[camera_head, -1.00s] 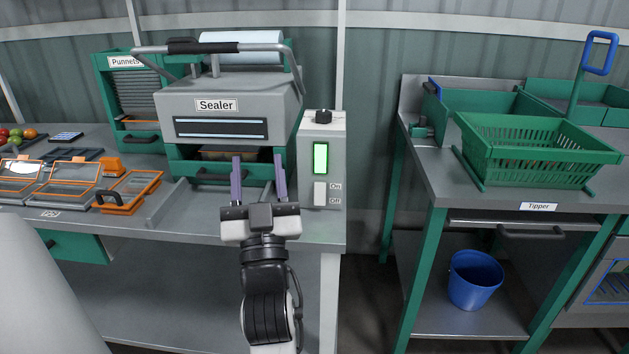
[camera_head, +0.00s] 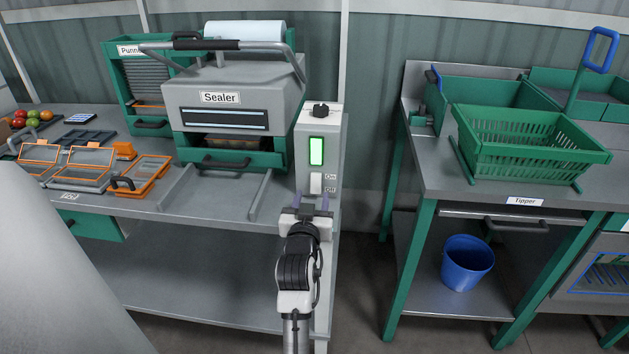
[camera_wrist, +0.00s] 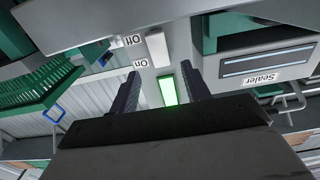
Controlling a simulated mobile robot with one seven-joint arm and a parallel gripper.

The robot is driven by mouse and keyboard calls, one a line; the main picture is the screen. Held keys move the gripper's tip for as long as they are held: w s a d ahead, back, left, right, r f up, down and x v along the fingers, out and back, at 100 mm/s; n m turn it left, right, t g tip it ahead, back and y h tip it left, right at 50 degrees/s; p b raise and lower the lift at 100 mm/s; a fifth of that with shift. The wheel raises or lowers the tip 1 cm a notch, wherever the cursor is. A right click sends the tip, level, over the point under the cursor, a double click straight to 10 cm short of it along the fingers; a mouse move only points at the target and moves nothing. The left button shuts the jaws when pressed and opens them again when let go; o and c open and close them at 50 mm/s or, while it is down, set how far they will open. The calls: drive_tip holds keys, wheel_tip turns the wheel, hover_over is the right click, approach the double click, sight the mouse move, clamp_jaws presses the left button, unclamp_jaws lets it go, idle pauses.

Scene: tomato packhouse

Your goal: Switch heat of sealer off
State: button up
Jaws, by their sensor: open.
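The sealer (camera_head: 221,99) is a grey machine with a top lever, on the left bench. To its right stands its control box (camera_head: 303,147) with a black knob on top, a lit green display (camera_head: 316,151) and a white rocker switch (camera_head: 315,183) labelled On above Off. My gripper (camera_head: 311,200) is open and empty, in front of the box just below the switch in the head view. In the wrist view, upside down, the switch (camera_wrist: 156,49) and green display (camera_wrist: 168,90) show beyond and between the spread fingers (camera_wrist: 161,90). No contact with the switch is visible.
Orange-framed trays (camera_head: 84,165) lie on the bench (camera_head: 150,207) at left. A green drawer with a dark handle (camera_head: 227,162) is under the sealer. A gap separates this bench from the Tipper table (camera_head: 470,187), which holds a green basket (camera_head: 530,148). A blue bucket (camera_head: 467,262) stands below.

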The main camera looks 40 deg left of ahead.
sight(316, 182)
drive_tip(key=shift+p+x, duration=0.65)
drive_tip(key=shift+x, duration=2)
drive_tip(key=shift+c, duration=0.5)
drive_tip(key=c, duration=0.9)
drive_tip(key=f+t+b, duration=0.1)
drive_tip(key=b, duration=0.2)
drive_tip(key=shift+d+b, duration=0.1)
drive_tip(key=shift+b, duration=0.2)
drive_tip(key=t+b, duration=0.1)
drive_tip(key=b, duration=0.2)
drive_tip(key=shift+f+y+b, duration=0.1)
drive_tip(key=shift+y+b, duration=0.25)
drive_tip(key=shift+y, duration=0.05)
drive_tip(key=shift+b, duration=1.05)
drive_tip(key=shift+r+t, duration=0.25)
drive_tip(key=shift+t, duration=0.05)
